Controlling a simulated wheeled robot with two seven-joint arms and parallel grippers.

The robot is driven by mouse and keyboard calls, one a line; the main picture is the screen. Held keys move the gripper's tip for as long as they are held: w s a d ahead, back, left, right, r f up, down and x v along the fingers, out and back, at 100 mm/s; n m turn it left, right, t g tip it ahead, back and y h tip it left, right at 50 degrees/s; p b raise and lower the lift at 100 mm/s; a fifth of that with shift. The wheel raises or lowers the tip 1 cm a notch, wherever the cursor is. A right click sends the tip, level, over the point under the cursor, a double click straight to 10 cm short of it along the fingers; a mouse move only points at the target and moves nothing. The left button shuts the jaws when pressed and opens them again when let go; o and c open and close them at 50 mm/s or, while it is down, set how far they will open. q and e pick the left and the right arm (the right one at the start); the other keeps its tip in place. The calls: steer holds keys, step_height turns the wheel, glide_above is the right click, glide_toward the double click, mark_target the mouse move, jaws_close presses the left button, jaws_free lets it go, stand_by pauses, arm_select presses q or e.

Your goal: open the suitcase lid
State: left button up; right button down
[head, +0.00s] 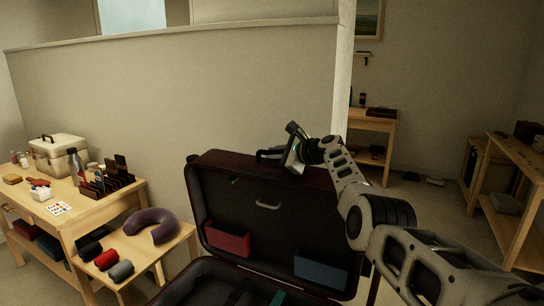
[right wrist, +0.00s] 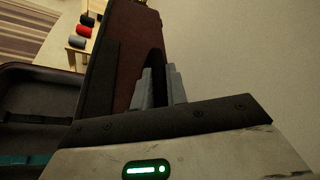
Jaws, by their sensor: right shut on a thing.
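The dark red suitcase lid (head: 205,205) stands raised, roughly upright, its dark lining facing me with a red pocket (head: 228,239) and a blue pocket (head: 320,271). The suitcase base (head: 200,285) lies open below it, cut off by the lower picture edge. My right gripper (head: 284,153) is at the lid's top edge. In the right wrist view its two fingers (right wrist: 160,88) are closed around the black handle (right wrist: 154,58) on the lid's rim. The lid's maroon edge (right wrist: 130,50) and part of the base (right wrist: 30,110) also show there. My left gripper is not in view.
A wooden table (head: 75,205) at the left holds a cream case (head: 58,155), a bottle and a rack. A lower bench (head: 180,244) beside it holds a purple neck pillow (head: 152,226) and rolled items. A half wall (head: 200,100) stands behind the lid. Shelves stand at the right.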

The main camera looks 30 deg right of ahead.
steer(key=shift+a, duration=0.15)
steer(key=c, duration=1.4)
jaws_free()
steer(key=shift+s+d+r+p, duration=0.1)
steer(key=shift+s+d+p, duration=0.25)
steer(key=shift+s, duration=0.1)
steer(key=b+v, duration=0.1)
steer(key=v, duration=1.3)
steer(key=shift+s+r, duration=0.1)
steer(key=shift+s, duration=0.3)
